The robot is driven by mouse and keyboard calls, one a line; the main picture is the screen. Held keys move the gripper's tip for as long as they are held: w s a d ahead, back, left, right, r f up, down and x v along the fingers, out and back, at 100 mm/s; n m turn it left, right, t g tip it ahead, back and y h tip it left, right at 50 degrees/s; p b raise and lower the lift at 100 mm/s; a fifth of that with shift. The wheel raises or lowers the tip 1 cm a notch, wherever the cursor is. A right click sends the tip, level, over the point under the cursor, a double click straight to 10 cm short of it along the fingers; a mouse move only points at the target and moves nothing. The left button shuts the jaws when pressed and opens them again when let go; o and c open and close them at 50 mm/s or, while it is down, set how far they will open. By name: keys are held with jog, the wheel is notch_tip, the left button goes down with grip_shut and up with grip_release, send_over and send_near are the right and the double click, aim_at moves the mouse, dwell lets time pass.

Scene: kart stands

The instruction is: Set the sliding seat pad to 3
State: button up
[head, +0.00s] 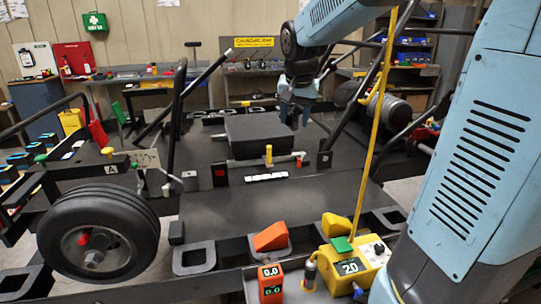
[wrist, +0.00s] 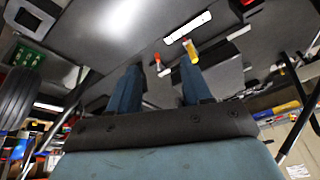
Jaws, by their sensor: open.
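The seat pad (head: 256,136) is a thick dark block on the flat deck in the middle of the kart stand. A small upright yellow handle (head: 268,154) stands at its front edge, with an orange-red tipped rod (head: 298,155) beside it. A white marked strip (head: 266,177) lies in front; its marks are too small to read. My gripper (head: 294,114) is open and empty, pointing down above the pad's right rear side. In the wrist view, the yellow handle (wrist: 190,51) and white strip (wrist: 187,27) appear beyond my two blue fingers (wrist: 160,88).
Black tube bars (head: 179,100) rise left of the pad, and another bar (head: 350,110) slants at the right. A wheel (head: 98,234) stands front left. A yellow box (head: 352,266) with a yellow cable stands front right. The front deck (head: 270,208) is clear.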

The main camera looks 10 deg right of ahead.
jog(key=w+a+f+m+h, duration=0.15)
jog(key=w+f, duration=0.35)
jog(key=w, duration=0.6)
jog(key=m+g, duration=0.1)
jog(key=m, duration=0.2)
send_near(270, 154)
jog(key=shift+n+h, duration=0.25)
jog(key=shift+h, duration=0.2)
jog(key=x, duration=0.3)
jog(key=w+x, duration=0.1)
jog(key=x, duration=0.7)
jog(key=shift+w+a+f, duration=0.15)
jog(key=shift+w+a, duration=0.05)
jog(key=shift+a, duration=0.05)
grip_shut()
